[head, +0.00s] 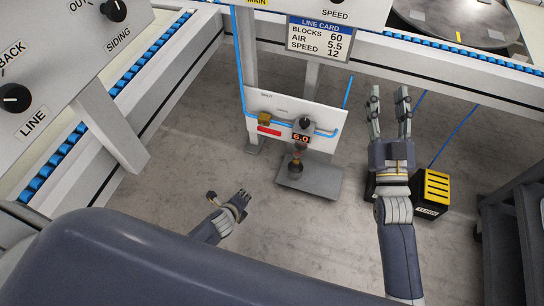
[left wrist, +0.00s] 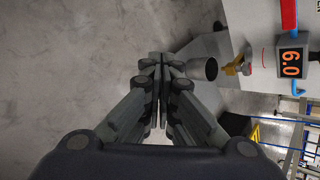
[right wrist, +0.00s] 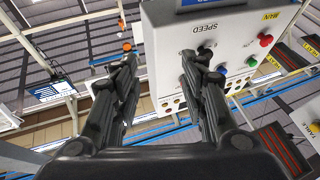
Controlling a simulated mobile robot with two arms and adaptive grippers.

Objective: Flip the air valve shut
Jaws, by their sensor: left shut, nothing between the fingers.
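A white air panel (head: 285,104) hangs below the line card in the head view, with a blue hose along it. My right gripper (head: 389,94) is open and empty, right of the panel.
The line card (head: 320,38) reads blocks 60, air 5.5, speed 12. A grey plate (head: 312,180) lies under the panel. A black and yellow box (head: 432,190) stands at right. Conveyor rails run along the left and back. Floor left of the panel is clear.

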